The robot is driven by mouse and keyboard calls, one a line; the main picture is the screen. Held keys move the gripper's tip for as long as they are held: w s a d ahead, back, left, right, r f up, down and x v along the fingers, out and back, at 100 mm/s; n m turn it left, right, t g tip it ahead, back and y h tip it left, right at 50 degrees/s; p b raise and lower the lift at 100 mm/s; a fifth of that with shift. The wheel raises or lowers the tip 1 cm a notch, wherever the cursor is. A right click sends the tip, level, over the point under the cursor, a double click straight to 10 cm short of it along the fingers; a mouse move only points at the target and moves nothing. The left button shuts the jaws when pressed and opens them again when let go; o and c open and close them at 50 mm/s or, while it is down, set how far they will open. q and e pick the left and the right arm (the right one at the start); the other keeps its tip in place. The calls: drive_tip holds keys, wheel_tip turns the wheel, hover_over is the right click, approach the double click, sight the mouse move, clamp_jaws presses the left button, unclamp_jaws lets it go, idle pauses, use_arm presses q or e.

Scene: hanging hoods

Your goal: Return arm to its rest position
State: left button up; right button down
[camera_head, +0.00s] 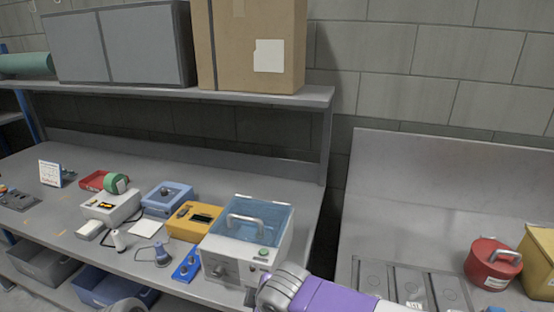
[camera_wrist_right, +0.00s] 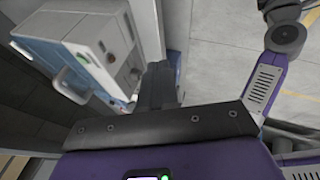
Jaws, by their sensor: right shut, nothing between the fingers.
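My right arm, purple with a grey end, shows at the bottom centre right of the head view, in front of the bench's right end. Its fingers cannot be made out there. In the right wrist view my right gripper (camera_wrist_right: 160,82) is shut and empty, its dark fingers pointing away from the camera. The box device with a clear blue lid and a handle (camera_head: 247,240) stands at the bench's right front; it also shows in the right wrist view (camera_wrist_right: 85,65), left of the fingers and apart from them. My left gripper is not in view.
The grey bench (camera_head: 55,218) holds a yellow device (camera_head: 193,222), a blue box (camera_head: 170,197) and a white device (camera_head: 110,206). A shelf above carries a cardboard box (camera_head: 250,50). A red round container (camera_head: 492,264) stands on the right-hand surface. Floor shows right of the gripper.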

drive_tip(key=s+d+f+m+g+y, duration=0.15)
drive_tip(key=f+m, duration=0.25)
drive_tip(key=f, duration=0.8)
drive_tip(key=s+d+f+m+g, duration=0.1)
drive_tip(key=d+f+m+g, duration=0.2)
drive_tip(key=f, duration=0.9)
drive_tip(key=s+d+f+m, duration=0.4)
drive_tip(key=s+f+m, duration=0.2)
drive_tip(key=f, duration=0.2)
drive_tip(key=s+d+f+m, duration=0.4)
drive_tip(key=s+f+m, duration=0.2)
drive_tip(key=f, duration=0.2)
drive_tip(key=shift+s+d+f, duration=0.2)
drive_tip(key=shift+s+d, duration=0.05)
drive_tip(key=shift+s, duration=0.15)
